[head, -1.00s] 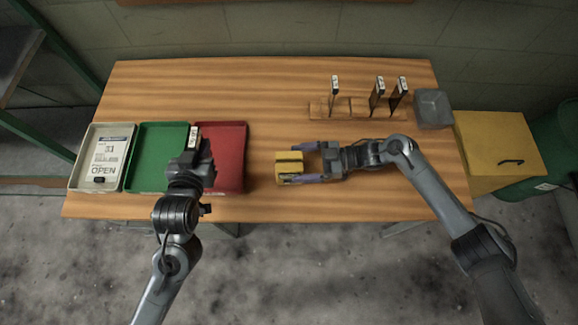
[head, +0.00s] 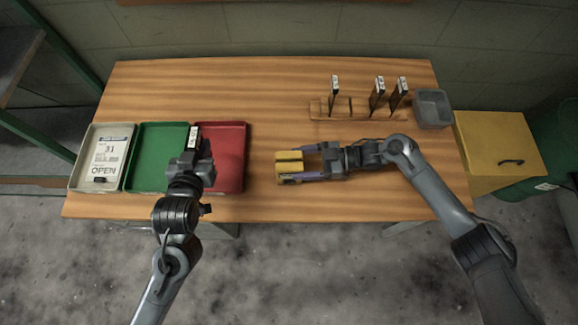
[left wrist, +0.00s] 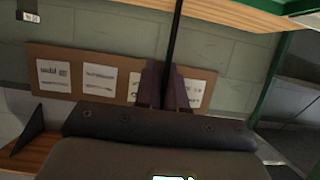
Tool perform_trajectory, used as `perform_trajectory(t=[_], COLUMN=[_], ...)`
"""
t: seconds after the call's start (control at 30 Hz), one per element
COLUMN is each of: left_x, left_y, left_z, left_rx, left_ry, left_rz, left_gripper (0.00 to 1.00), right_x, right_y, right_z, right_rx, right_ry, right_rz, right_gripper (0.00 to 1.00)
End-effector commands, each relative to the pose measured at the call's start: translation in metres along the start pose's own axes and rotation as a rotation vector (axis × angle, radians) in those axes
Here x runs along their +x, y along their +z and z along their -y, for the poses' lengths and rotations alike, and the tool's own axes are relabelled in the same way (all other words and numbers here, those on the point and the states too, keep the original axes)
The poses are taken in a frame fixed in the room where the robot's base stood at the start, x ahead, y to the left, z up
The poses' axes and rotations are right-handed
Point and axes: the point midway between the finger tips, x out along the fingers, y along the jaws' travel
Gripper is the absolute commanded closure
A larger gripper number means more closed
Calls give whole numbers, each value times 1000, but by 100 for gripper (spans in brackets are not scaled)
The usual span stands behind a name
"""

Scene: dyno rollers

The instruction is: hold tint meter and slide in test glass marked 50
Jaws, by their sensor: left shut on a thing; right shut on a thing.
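The yellow tint meter (head: 289,155) is at the middle front of the table in the head view, with a dark slot between its two yellow halves. My right gripper (head: 318,163) is shut on it from the right. My left gripper (head: 192,155) is over the red tray and shut on a test glass with a white label (head: 194,137); its marking is too small to read. In the left wrist view the glass (left wrist: 174,40) is a thin dark edge, upright between the fingers. The glass and meter are apart.
A wooden rack (head: 318,109) at the back right holds several labelled glasses. A grey bin (head: 433,107) stands right of it. White (head: 75,172), green (head: 160,160) and red (head: 232,150) trays line the left. Bare table separates the red tray from the meter.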

Motion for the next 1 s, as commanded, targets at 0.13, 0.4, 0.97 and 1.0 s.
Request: perform_trajectory(t=[0.13, 0.4, 0.97, 1.0], left_x=[0, 1, 26, 27], left_y=[0, -3, -75, -80], left_z=[0, -2, -77, -84], left_rx=[0, 2, 106, 116], left_ry=[0, 7, 257, 281], left_rz=[-1, -2, -7, -7], left_gripper=[100, 100, 100, 100], right_x=[0, 0, 0, 0], right_y=[0, 0, 0, 0], right_z=[0, 0, 0, 0], right_rx=[0, 0, 1, 1], right_ry=[1, 1, 1, 1], right_rz=[1, 1, 1, 1], right_gripper=[49, 49, 49, 49])
